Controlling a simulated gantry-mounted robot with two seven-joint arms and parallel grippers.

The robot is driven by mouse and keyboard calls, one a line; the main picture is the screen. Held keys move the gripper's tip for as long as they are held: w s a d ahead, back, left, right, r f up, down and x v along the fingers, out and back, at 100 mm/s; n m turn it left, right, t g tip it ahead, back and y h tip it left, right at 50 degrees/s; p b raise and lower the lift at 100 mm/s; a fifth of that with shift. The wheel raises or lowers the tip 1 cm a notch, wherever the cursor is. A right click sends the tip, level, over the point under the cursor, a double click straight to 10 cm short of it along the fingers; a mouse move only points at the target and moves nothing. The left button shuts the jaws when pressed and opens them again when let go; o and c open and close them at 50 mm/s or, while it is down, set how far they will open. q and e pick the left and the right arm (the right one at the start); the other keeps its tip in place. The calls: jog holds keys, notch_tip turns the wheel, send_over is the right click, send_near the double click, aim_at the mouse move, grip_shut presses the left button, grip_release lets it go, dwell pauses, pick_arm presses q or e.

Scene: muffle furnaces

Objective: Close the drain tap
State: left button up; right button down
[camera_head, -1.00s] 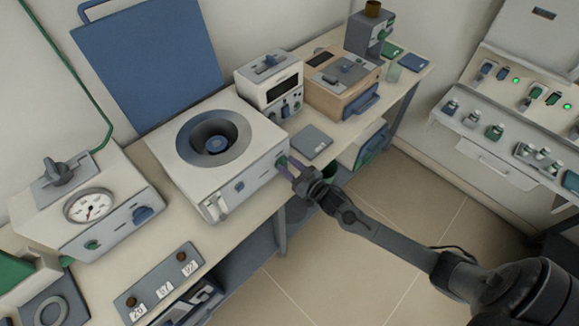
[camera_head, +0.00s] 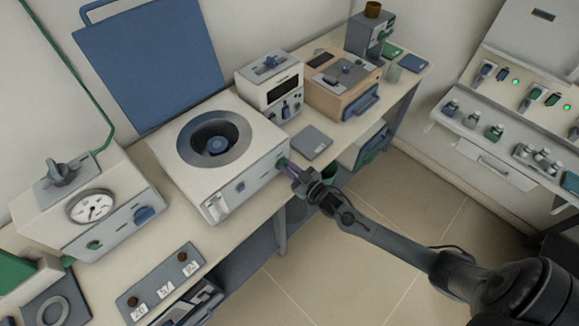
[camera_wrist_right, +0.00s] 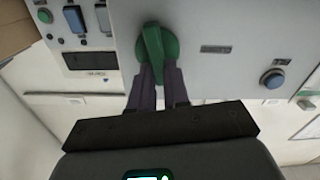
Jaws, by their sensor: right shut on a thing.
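A white box with a round open bowl (camera_head: 180,160) stands on the bench. Its front right corner carries a green tap knob (camera_head: 282,163). In the right wrist view the green knob (camera_wrist_right: 157,44) stands on the grey front panel, close to upright and slightly tilted. My right gripper (camera_head: 291,168) is at this knob, its two purple fingers closed on the lower end of it, as the wrist view (camera_wrist_right: 157,72) shows. The fingers cover part of the knob. My left gripper is in no view.
A blue round button (camera_wrist_right: 273,78) sits on the same panel. A grey flat pad (camera_head: 310,142) lies on the bench right of the box. A small white instrument (camera_head: 270,82) and a tan box (camera_head: 342,84) stand behind. The floor (camera_head: 360,240) in front is clear.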

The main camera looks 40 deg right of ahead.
jog(key=n, duration=0.3)
jog(key=shift+a+n+p, duration=0.3)
jog(key=shift+n+p, duration=0.1)
jog(key=n, duration=0.4)
jog(key=shift+a+f+p, duration=0.25)
jog(key=shift+p, duration=0.1)
jog(key=n, duration=0.4)
jog(key=shift+a+f, duration=0.15)
jog(key=shift+f, duration=0.1)
jog(key=shift+f+n+p, duration=0.15)
jog(key=shift+n, duration=0.8)
jog(key=shift+f+n+p, duration=0.15)
jog(key=shift+n, duration=0.8)
jog(key=c, duration=1.1)
grip_release()
jog(key=shift+s, duration=0.15)
